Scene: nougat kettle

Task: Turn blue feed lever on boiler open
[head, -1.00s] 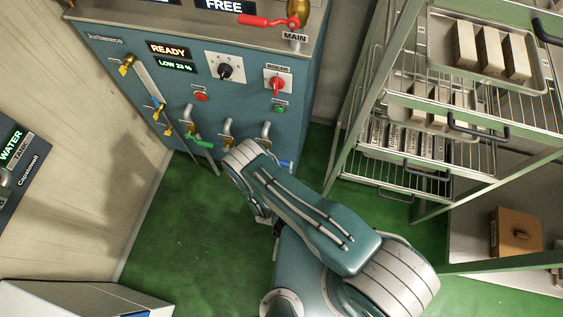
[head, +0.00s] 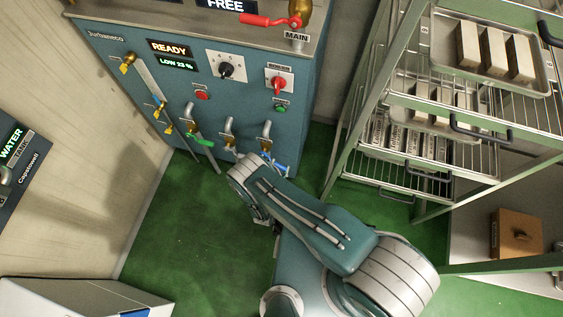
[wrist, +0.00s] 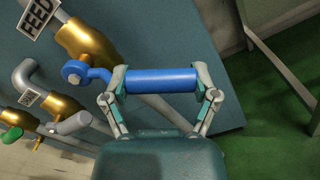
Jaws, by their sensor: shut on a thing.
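The blue feed lever (wrist: 160,80) sits on a brass valve (wrist: 84,42) beside a FEED label (wrist: 36,14) in the wrist view. My gripper (wrist: 161,82) is shut on the lever's handle, one finger near the valve end and the other at the free end. In the head view the blue lever (head: 281,167) shows low on the right of the teal boiler (head: 235,108), just past my arm. My arm hides the gripper there.
A green lever (head: 201,141) is left of the blue one on the boiler. A red main lever (head: 268,20) is on top. A metal rack (head: 372,130) with trays stands close on the right. Green floor (head: 185,225) lies open to the left of my arm.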

